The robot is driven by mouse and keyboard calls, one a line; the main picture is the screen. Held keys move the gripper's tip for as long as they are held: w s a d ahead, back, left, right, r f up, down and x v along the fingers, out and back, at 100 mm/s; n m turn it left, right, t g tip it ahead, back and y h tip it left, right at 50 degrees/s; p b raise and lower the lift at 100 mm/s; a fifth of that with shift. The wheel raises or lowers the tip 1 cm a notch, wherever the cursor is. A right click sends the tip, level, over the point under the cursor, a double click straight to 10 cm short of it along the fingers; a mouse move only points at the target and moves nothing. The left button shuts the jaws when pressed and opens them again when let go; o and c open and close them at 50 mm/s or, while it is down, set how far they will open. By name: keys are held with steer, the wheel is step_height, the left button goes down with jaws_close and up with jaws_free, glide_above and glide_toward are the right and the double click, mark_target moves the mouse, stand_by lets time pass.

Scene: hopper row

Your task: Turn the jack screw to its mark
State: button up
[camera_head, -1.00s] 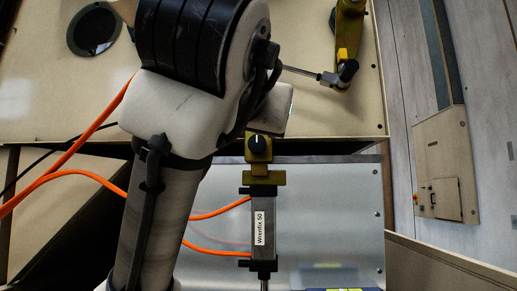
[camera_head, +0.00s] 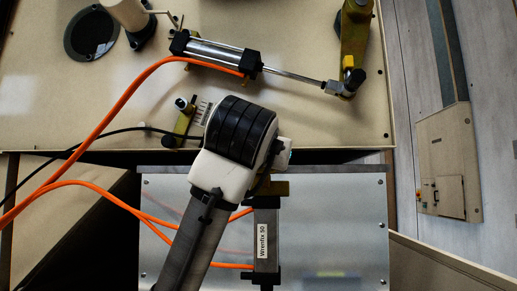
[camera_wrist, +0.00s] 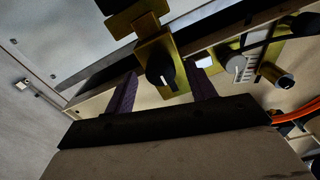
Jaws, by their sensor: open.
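A black round knob (camera_wrist: 160,68) with a white pointer line sits on a brass bracket (camera_wrist: 147,22); I take it for the jack screw, though no label confirms this. In the wrist view my gripper (camera_wrist: 163,82) is open, with one dark finger on each side below the knob. The knob appears between the fingertips, and I cannot tell whether they touch it. In the head view my wrist covers the knob, and only part of its brass bracket (camera_head: 281,188) shows above the cylinder marked Wrenfix 50 (camera_head: 266,238). I cannot make out a target mark on it.
A grey knob (camera_wrist: 236,65) stands beside a white scale plate (camera_wrist: 252,72), near another brass bracket (camera_head: 184,122). A second cylinder (camera_head: 215,53) with a rod lies on the beige panel. Orange hoses (camera_head: 95,125) and a black cable run on the left.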

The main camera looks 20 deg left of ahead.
steer(key=shift+w, duration=0.2)
steer(key=c, duration=1)
steer(key=shift+o, duration=0.2)
steer(key=shift+m, duration=0.3)
steer(key=shift+m+p, duration=1)
steer(key=shift+m, duration=2.3)
